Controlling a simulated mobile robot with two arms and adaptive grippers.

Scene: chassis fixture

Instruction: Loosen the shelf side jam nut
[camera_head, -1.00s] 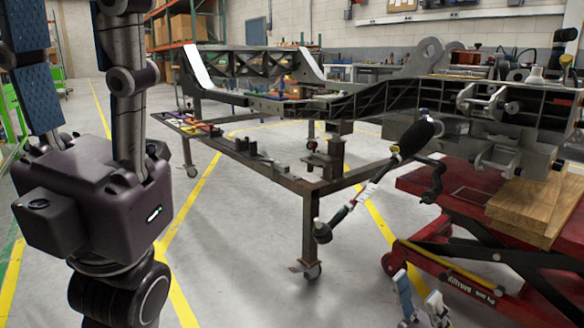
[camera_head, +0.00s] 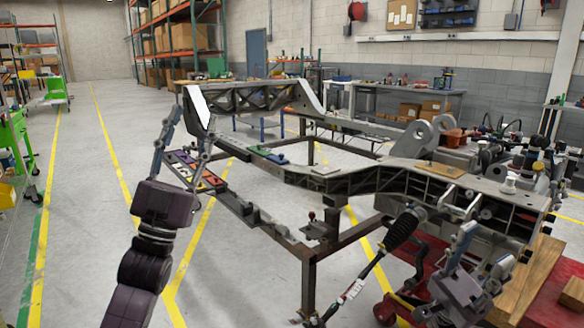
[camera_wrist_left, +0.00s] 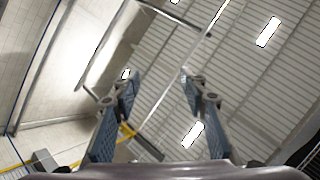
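A black rubber boot (camera_head: 405,228) with a thin tie rod (camera_head: 347,295) slants down to the lower left from the chassis. A jam nut is too small to make out with certainty on this rod. My left gripper (camera_head: 192,122) is raised in front of the chassis, left of the rod and well apart from it. Its fingers stand apart and empty, pointing up; in the left wrist view the gripper (camera_wrist_left: 157,76) has only ceiling and wall behind it. My right gripper (camera_head: 490,244) is right of the boot, fingers spread, with nothing seen between them.
The dark chassis frame (camera_head: 345,182) rests on a metal stand (camera_head: 308,285). A tool tray (camera_head: 192,172) sits at its left side. A red lift table (camera_head: 430,262) with wooden blocks (camera_head: 535,280) is at the right. The floor left of the stand is clear.

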